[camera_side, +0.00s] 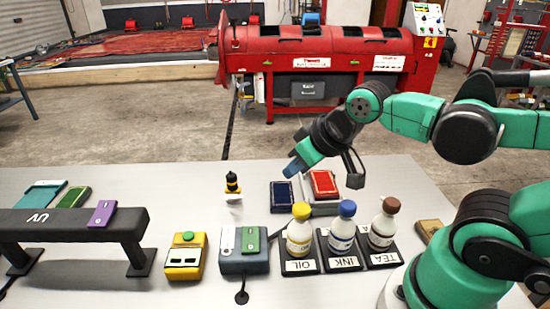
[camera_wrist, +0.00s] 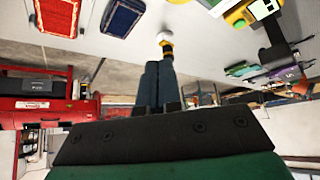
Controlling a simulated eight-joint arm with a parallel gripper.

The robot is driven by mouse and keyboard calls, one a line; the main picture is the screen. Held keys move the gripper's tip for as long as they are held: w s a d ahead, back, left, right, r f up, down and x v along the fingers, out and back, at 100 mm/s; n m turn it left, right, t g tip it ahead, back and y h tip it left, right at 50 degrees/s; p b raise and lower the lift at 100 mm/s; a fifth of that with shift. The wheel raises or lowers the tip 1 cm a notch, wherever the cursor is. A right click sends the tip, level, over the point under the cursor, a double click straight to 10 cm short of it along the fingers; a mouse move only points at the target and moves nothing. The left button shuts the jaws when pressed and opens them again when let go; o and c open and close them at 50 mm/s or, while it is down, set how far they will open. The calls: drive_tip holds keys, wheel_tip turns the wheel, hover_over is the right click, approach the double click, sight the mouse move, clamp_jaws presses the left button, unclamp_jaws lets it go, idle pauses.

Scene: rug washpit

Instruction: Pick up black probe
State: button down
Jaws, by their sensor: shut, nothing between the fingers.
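A small black probe with a yellow band (camera_side: 232,183) stands upright on a white base on the grey table, left of the rug samples. In the wrist view the probe (camera_wrist: 167,49) shows just beyond my fingertips, its yellow band and white base visible and part of it hidden by the fingers. My gripper (camera_side: 291,168) is above the table, right of and higher than the probe, angled down to the left. Its fingers are together and empty, and in the wrist view (camera_wrist: 159,64) they point toward the probe. I cannot tell the exact gap, but the side view shows them apart.
Blue (camera_side: 283,195) and red (camera_side: 323,184) samples lie below my gripper. Oil (camera_side: 299,238), ink (camera_side: 342,233) and tea (camera_side: 383,230) bottles stand in front. A yellow meter (camera_side: 185,262), a grey box (camera_side: 244,264) and a black UV bench (camera_side: 75,222) stand nearer and left.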

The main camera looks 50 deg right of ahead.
idle(0.3)
drive_tip(key=shift+c, duration=2.4)
unclamp_jaws()
drive_tip(key=m+g, duration=0.4)
drive_tip(key=g, duration=0.3)
hover_over(231, 174)
drive_tip(key=f, duration=0.4)
drive_tip(key=shift+s, duration=0.4)
drive_tip(key=shift+w+a+f, duration=0.1)
drive_tip(key=shift+w+f, duration=0.2)
drive_tip(key=shift+f, duration=3)
